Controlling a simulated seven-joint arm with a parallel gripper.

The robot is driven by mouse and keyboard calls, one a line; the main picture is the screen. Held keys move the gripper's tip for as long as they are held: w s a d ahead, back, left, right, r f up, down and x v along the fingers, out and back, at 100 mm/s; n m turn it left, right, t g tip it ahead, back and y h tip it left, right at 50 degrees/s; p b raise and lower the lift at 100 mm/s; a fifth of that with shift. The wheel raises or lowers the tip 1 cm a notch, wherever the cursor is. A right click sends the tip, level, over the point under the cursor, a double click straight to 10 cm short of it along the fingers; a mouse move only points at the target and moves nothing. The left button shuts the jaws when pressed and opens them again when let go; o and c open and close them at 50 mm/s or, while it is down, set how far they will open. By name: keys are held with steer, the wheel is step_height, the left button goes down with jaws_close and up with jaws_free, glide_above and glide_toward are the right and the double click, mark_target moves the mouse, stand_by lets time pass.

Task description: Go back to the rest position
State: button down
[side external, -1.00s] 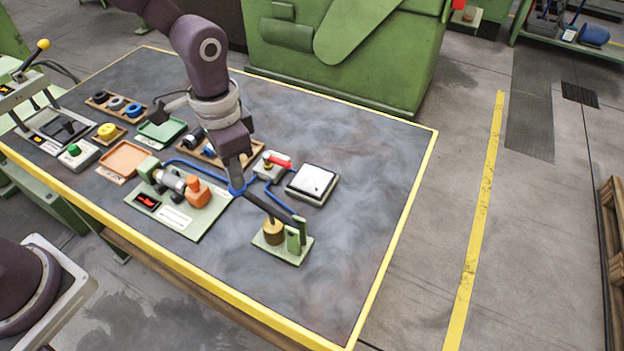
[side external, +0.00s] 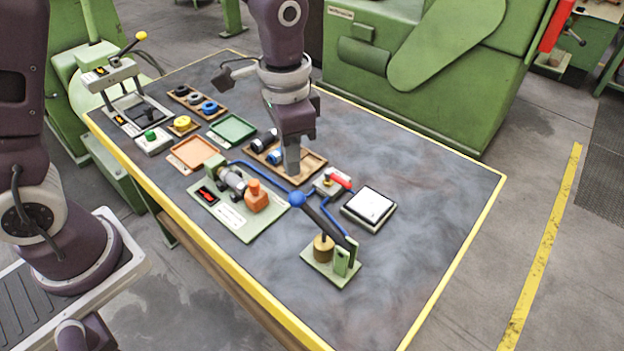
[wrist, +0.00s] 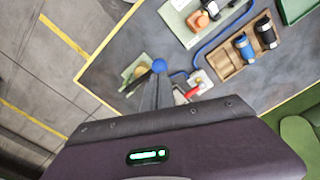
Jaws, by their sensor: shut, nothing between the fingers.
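My gripper (side external: 291,172) hangs over the table with its fingers together and empty, pointing down. It shows in front of the tray with dark and blue cylinders in the side view. It is just above the blue ball (side external: 297,199) of a black lever in the picture; a small gap shows between them. The lever's green base (side external: 330,267) carries a brass weight-like cylinder. In the wrist view my closed fingers (wrist: 156,88) are seen from above, with the blue ball (wrist: 159,66) just beyond their tips.
A red-handled valve (side external: 333,184) and a white-topped square plate (side external: 369,207) stand right of my gripper. A green board with an orange part (side external: 257,197) is to the left. A wooden tray (side external: 313,166) lies behind. The table's right side is clear.

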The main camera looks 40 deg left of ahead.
steer(key=s+a+r+n+t, duration=0.3)
steer(key=s+a+r, duration=0.3)
steer(key=s+r, duration=0.4)
steer(key=s+a+r+n+t, duration=0.2)
steer(key=s, duration=0.6)
steer(key=shift+a+r+n, duration=0.2)
steer(key=shift+a+n, duration=0.05)
steer(key=shift+n, duration=0.15)
